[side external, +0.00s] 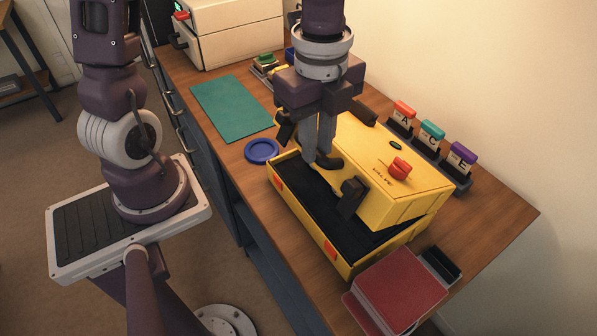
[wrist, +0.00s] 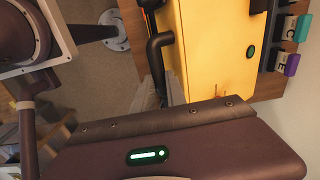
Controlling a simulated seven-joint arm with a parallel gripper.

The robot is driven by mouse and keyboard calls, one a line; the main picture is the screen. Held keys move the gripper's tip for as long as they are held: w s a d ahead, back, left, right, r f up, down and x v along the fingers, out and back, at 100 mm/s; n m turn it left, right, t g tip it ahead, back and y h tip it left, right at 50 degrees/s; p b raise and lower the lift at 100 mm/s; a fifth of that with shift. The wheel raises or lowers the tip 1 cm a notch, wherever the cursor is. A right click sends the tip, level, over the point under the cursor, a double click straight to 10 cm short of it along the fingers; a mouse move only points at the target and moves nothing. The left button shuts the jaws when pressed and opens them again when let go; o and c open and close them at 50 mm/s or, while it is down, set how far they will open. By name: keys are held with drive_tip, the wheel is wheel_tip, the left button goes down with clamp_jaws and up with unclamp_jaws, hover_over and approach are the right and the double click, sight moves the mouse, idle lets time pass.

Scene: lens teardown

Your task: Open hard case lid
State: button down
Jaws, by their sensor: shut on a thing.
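The yellow hard case stands on the wooden bench. Its lid (side external: 425,186) is raised partway and tilted, with a red knob (side external: 399,169) on top. The case base (side external: 316,229) shows a dark padded interior along its front. My gripper (side external: 319,152) is shut on the black lid handle (side external: 330,163) at the lid's front edge. A black latch (side external: 351,197) hangs at the near end of that edge. In the wrist view, the handle (wrist: 156,50) runs down to my gripper's fingers (wrist: 162,93) beside the yellow lid (wrist: 222,45). The rear hinge is hidden.
Labelled, colour-topped cards (side external: 432,134) stand in a dark rack close behind the case. A blue round dish (side external: 262,151) and a green mat (side external: 232,108) lie left of it. A red pad (side external: 401,287) lies at the near right. A cream box (side external: 231,31) stands at the back.

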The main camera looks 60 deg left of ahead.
drive_tip(key=w+r, duration=0.4)
drive_tip(key=w, duration=0.6)
drive_tip(key=w+r+g, duration=0.1)
drive_tip(key=w+r, duration=0.4)
drive_tip(key=w, duration=0.5)
drive_tip(key=shift+w, duration=0.4)
drive_tip(key=c, duration=1.6)
unclamp_jaws()
drive_tip(key=shift+s, duration=0.15)
